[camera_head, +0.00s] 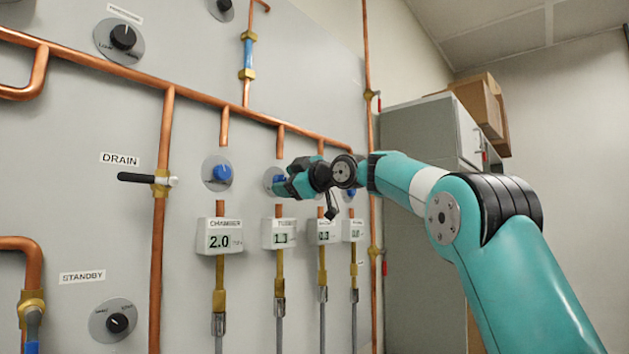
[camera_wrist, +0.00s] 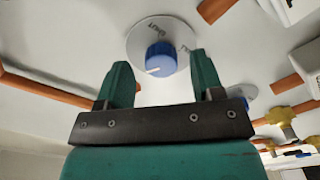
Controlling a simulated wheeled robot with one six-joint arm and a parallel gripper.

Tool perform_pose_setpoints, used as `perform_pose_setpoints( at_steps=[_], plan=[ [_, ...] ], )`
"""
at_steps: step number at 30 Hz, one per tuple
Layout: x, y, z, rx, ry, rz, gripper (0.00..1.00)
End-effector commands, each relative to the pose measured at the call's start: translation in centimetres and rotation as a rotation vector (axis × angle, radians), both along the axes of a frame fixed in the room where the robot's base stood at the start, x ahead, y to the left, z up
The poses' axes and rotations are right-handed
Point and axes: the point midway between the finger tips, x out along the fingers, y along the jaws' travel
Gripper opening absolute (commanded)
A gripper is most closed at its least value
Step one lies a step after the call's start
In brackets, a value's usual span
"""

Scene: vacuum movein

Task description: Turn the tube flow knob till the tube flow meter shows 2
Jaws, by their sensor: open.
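The tube flow knob is a blue knob (camera_head: 279,179) on a pale round dial, partly hidden behind my gripper. Its white mark and the dial's "SHUT" lettering show in the wrist view (camera_wrist: 161,56). The meter under it (camera_head: 280,234), with a label that seems to read TUBE, shows about 1.1; its last digit is hard to read. My gripper (camera_head: 284,187) is open and faces the panel at this knob. In the wrist view (camera_wrist: 158,62) the knob appears between the two teal fingertips, with a gap on each side. I cannot tell whether the tips reach past its face.
The chamber meter (camera_head: 220,236) reads 2.0, with its blue knob (camera_head: 221,173) above, left of my gripper. Two further meters (camera_head: 323,231) stand to the right. A copper pipe (camera_head: 205,98) runs above the knobs. The drain handle (camera_head: 136,178) sticks out at left.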

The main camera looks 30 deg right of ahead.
Motion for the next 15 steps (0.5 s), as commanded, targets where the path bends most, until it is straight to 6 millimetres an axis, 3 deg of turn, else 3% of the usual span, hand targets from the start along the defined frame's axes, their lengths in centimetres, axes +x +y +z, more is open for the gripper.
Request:
perform_pose_setpoints(
  at_steps=[15],
  plan=[
    [-11.8, -4.0, -0.3, -0.002, -0.002, -0.006, 0.61]
  ],
)
